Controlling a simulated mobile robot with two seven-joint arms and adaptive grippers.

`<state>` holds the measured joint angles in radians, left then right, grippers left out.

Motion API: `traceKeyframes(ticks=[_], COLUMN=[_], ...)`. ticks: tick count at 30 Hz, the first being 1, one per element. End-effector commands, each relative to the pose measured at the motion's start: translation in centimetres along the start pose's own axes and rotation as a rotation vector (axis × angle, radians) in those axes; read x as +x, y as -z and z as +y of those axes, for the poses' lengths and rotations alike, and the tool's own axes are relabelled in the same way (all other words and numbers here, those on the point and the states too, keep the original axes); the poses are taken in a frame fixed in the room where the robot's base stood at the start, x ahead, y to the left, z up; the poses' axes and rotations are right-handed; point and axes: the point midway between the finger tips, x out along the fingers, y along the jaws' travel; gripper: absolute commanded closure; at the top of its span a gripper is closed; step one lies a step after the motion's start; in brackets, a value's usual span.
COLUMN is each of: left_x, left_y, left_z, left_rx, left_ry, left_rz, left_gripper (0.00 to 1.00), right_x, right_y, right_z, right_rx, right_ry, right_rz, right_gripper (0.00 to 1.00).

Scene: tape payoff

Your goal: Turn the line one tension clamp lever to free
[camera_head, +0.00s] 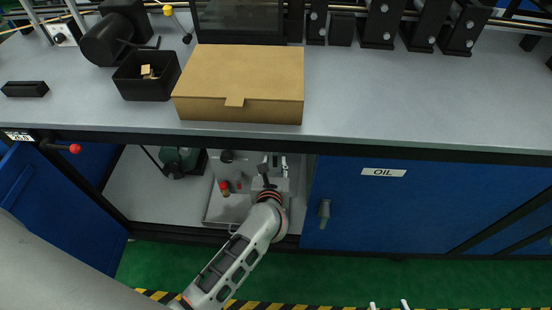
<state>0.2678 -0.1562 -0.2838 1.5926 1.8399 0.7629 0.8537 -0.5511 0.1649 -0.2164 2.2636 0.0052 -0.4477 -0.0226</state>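A lever with a red ball knob (75,148) sticks out to the right under the bench's front edge at the left, beside a small white label (18,136) too small to read surely. I cannot tell whether it is the line one tension clamp lever. My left gripper (273,164) is inside the open cabinet under the bench, well right of that lever. Its fingers are small and blend with grey items behind, so their opening is unclear. Two pale tips at the bottom edge seem to be my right gripper (388,304), spread apart with nothing visible between them; the rest is cut off.
A cardboard box (240,82), a black bin (147,75) and a black block (25,89) stand on the grey bench (400,100). A blue door (55,210) is open at left. The OIL door (400,205) is shut. A grey tray (213,207) lies in the cabinet.

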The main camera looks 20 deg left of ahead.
Motion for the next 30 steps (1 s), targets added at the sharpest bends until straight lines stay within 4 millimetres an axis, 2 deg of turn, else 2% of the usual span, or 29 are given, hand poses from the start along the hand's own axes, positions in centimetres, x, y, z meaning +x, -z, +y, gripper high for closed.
traceKeyframes(ticks=[2, 6, 17, 21, 30], left_x=[1.2, 2.5, 3.1, 3.1, 2.9], left_y=[0.4, 0.3, 0.0, 0.0, 0.1], left_z=[0.0, 0.0, 0.0, 0.0, 0.2], left_rx=[0.003, 0.004, 0.003, 0.004, -0.004], left_ry=[0.0, 0.0, 0.0, 0.0, 0.003], left_rz=[0.003, 0.002, -0.001, -0.001, 0.0], left_gripper=[0.72, 0.72, 0.72, 1.0, 1.0], right_x=[0.1, 0.1, 0.4, 0.4, 0.1], right_y=[-0.5, 0.1, 1.4, 1.2, 0.7], right_z=[-0.2, -0.3, 0.0, -0.1, -0.3], right_rx=[0.002, 0.006, 0.005, 0.005, 0.007], right_ry=[0.005, 0.006, 0.003, 0.004, 0.008], right_rz=[-0.008, 0.004, 0.031, 0.028, 0.017], right_gripper=[0.6, 0.6, 0.6, 0.6, 0.6])
